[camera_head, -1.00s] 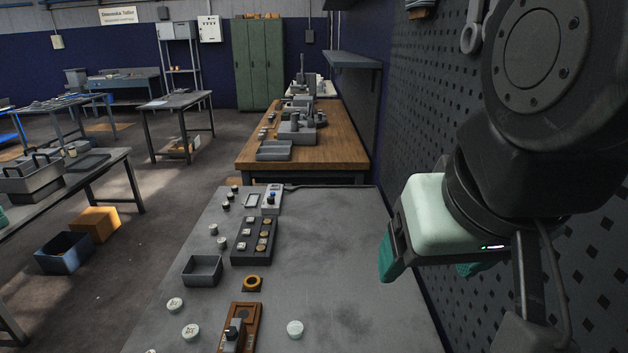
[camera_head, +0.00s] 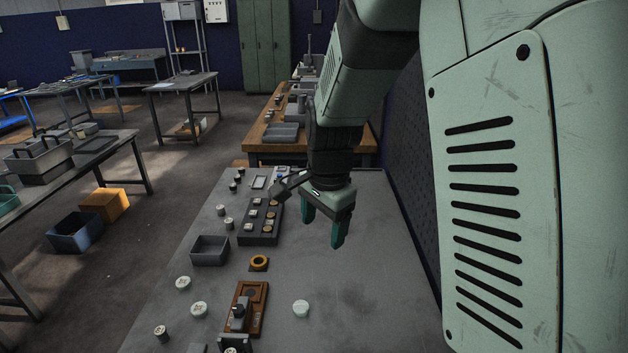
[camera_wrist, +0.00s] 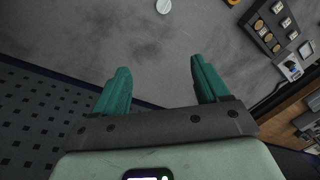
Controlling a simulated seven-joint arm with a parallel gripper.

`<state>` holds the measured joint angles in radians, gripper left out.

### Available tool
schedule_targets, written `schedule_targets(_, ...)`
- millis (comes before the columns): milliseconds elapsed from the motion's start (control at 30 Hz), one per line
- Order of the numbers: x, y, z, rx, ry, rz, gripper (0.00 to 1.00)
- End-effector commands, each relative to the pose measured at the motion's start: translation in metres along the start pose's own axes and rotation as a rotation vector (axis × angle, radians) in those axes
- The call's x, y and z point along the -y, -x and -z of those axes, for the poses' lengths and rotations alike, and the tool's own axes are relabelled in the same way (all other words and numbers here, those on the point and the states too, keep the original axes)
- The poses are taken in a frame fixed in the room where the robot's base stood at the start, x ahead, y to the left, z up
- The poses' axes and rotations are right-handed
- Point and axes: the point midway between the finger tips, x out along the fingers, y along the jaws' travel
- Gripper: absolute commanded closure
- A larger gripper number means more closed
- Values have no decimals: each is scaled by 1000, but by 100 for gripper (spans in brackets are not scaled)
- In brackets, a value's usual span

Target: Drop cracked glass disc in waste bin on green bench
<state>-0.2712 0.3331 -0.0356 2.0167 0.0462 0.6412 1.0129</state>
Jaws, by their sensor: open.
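A pale round disc (camera_head: 301,308) lies alone on the grey bench top (camera_head: 290,275). It also shows at the top edge of the wrist view (camera_wrist: 164,6). Cracks in it are too small to make out. My gripper (camera_head: 323,228) points down above the bench, beyond the disc, open and empty. In the wrist view its teal fingers (camera_wrist: 160,66) are spread with bare bench beyond them. A small open grey bin (camera_head: 209,250) stands on the bench's left side. I cannot tell whether it is the waste bin, nor which bench is the green one.
Two marked white round pieces (camera_head: 199,308) stand at the left edge. A brown wooden fixture (camera_head: 246,309), an orange ring (camera_head: 259,263) and a dark tray of small parts (camera_head: 261,222) stand near the bin. A pegboard wall (camera_head: 404,170) borders the right.

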Motion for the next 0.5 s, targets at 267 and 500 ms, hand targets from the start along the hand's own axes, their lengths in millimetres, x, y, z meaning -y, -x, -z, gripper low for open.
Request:
schedule_targets(267,30,-131,-18,36,-274,-115,26)
schedule_targets(500,31,-177,-28,35,-369,-149,26)
